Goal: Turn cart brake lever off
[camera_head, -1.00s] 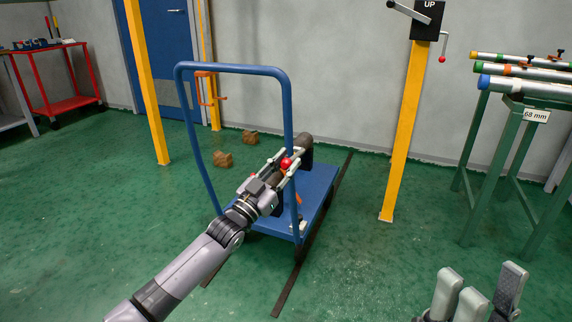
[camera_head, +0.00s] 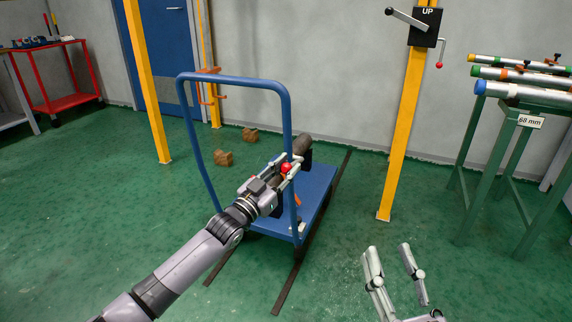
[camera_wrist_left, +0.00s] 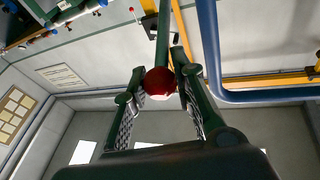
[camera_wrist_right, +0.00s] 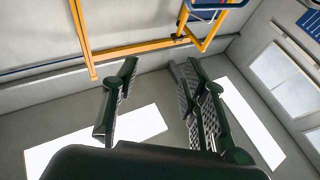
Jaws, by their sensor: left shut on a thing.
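The blue cart (camera_head: 316,190) stands on the green floor with its tall handle frame toward me. The brake lever's red ball knob (camera_head: 286,168) is between the fingers of my left gripper (camera_head: 288,165), beside the handle's right upright. In the left wrist view the red knob (camera_wrist_left: 160,82) sits between the two fingers at the end of a dark rod (camera_wrist_left: 163,40). The left gripper is shut on the knob. The lever's base is hidden behind the gripper. My right gripper (camera_head: 390,262) is open and empty, low at the right; its fingers are apart in the right wrist view (camera_wrist_right: 150,95).
A dark pipe (camera_head: 298,148) lies on the cart. Dark floor strips (camera_head: 290,285) run beneath it. A yellow post with a crank box (camera_head: 412,28) stands right of the cart, and a green pipe rack (camera_head: 520,110) farther right. Wooden blocks (camera_head: 223,158) lie behind left.

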